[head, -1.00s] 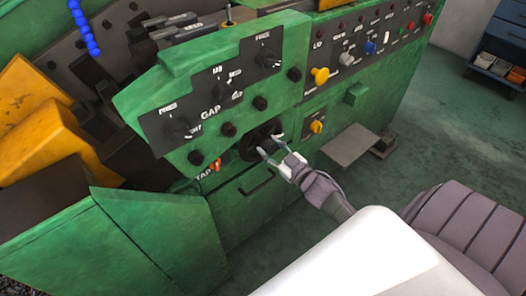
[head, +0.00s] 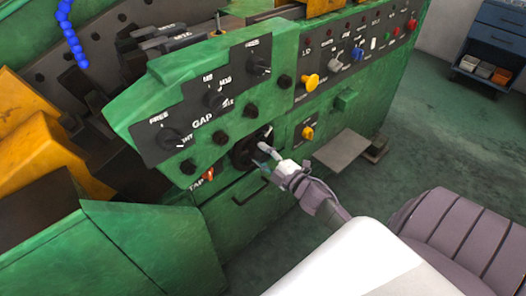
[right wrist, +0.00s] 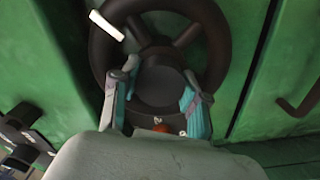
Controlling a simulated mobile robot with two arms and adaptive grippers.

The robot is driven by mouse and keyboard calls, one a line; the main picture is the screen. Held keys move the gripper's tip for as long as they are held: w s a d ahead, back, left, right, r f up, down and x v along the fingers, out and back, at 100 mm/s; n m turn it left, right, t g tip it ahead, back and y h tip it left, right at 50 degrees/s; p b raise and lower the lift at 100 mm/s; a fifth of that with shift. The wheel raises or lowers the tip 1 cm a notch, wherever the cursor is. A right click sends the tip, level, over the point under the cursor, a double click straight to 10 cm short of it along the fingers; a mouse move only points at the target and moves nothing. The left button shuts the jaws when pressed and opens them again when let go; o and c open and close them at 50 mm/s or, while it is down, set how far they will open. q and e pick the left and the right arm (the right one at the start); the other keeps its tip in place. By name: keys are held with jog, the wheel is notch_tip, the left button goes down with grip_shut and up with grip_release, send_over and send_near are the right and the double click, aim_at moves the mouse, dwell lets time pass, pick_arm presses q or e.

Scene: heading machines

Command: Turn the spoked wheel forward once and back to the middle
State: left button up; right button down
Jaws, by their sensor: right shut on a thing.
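The dark spoked wheel (head: 240,153) is on the front of the green machine, below the row of black knobs. In the right wrist view its thick rim (right wrist: 219,45), spokes and round hub (right wrist: 160,88) show large, with a white mark (right wrist: 107,25) at the rim's upper left. My right gripper (head: 263,156) is at the wheel's right side in the head view. In the right wrist view its fingers (right wrist: 160,82) lie on either side of the hub, shut on the wheel. The wheel's lower part is hidden by my gripper. My left gripper is not in view.
A red-orange switch (head: 207,174) sits left of the wheel and a yellow knob (head: 308,132) right of it. A dark handle (head: 250,193) is just below. A grey step (head: 341,149) juts out at the right, with open floor beyond.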

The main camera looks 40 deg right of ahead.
jog(key=n+b, duration=0.1)
jog(key=n, duration=0.3)
jog(key=shift+f+n, duration=0.1)
jog(key=shift+n, duration=0.2)
jog(key=shift+n+b, duration=0.95)
jog(key=shift+n, duration=1.35)
jog(key=c, duration=0.6)
grip_release()
jog(key=shift+s, duration=0.15)
jog(key=s, duration=1.1)
jog(key=shift+s+d, duration=0.35)
jog(key=shift+d, duration=0.05)
